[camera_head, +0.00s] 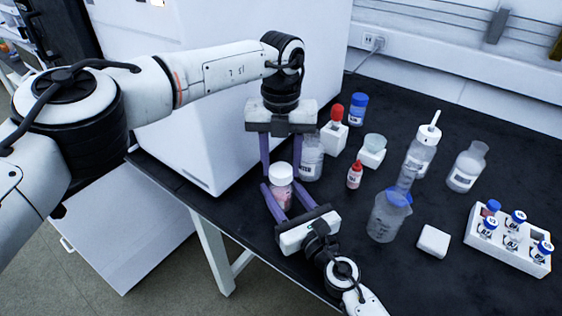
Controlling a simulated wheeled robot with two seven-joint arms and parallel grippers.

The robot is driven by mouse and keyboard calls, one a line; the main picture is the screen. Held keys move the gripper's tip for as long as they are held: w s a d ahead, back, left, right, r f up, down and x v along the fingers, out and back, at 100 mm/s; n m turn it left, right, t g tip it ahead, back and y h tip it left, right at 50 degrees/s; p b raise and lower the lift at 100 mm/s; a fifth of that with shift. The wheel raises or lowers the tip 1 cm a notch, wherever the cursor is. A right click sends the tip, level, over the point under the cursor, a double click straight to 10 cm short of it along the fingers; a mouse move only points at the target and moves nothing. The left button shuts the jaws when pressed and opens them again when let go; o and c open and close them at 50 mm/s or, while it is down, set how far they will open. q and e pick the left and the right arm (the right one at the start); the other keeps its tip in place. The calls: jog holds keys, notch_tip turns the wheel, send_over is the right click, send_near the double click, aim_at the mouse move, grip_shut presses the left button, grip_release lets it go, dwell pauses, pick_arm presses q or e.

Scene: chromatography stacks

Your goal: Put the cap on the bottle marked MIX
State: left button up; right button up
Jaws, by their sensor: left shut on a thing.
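A small bottle with pinkish contents (279,194) stands upright near the table's left edge, with a white cap (281,173) at its top. My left gripper (283,176) points down, with its purple fingers on both sides of the cap, shut on it. My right gripper (279,186) reaches in from the lower right, with its fingers on both sides of the bottle body, apparently closed on it. I cannot read a MIX mark on this bottle, nor tell whether the cap is seated. A clear labelled bottle (311,160) stands just behind, partly hidden by my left gripper.
A white instrument (215,100) stands at the back left.

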pick_arm(q)
jog(key=shift+f, duration=0.6)
